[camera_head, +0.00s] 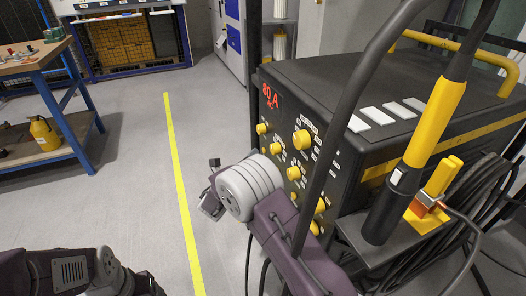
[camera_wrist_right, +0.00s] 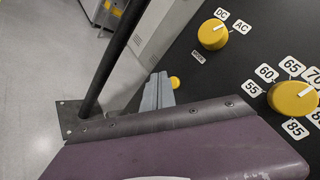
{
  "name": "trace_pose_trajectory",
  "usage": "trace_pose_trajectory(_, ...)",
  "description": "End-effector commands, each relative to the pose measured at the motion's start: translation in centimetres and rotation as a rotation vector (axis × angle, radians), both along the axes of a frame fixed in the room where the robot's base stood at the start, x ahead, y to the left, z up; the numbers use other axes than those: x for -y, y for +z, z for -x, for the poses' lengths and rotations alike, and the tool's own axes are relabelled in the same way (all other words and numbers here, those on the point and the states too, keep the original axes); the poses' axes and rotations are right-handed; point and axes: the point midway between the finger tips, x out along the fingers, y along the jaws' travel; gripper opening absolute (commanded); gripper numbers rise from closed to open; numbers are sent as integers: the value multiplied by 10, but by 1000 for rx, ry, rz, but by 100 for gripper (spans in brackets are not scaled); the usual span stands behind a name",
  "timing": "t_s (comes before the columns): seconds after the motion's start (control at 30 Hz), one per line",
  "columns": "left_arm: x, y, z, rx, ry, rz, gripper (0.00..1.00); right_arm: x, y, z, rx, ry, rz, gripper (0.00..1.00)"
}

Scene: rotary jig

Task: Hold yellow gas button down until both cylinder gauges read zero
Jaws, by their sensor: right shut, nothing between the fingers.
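A black welding machine (camera_head: 330,110) stands at the right of the head view, with several yellow knobs and buttons on its front panel. In the right wrist view, a small yellow button (camera_wrist_right: 175,82) shows beside my right gripper (camera_wrist_right: 158,90), partly hidden by it. My right gripper is shut and empty, its grey fingers close to the panel. I cannot tell whether it touches or presses the button. In the head view, my right wrist is at the panel's left side. Only part of my left arm shows at bottom left. No cylinder gauges are in view.
A red display (camera_head: 270,97) reads 80 A AC. A large yellow knob (camera_wrist_right: 293,98) and a smaller DC/AC knob (camera_wrist_right: 213,34) are on the panel. A yellow-and-black torch (camera_head: 420,150) and cables stand at right. The floor around the yellow line (camera_head: 180,185) is clear.

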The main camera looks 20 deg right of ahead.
Motion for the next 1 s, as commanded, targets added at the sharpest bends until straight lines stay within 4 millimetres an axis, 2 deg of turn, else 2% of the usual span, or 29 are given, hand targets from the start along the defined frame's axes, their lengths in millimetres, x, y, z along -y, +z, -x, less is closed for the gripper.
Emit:
trace_pose_trajectory(0.23,0,5,0,0,0,0,73,8,1,0,-1,0,1,0)
trace_pose_trajectory(1.0,0,6,0,0,0,0,73,14,0,0,-1,-1,0,0)
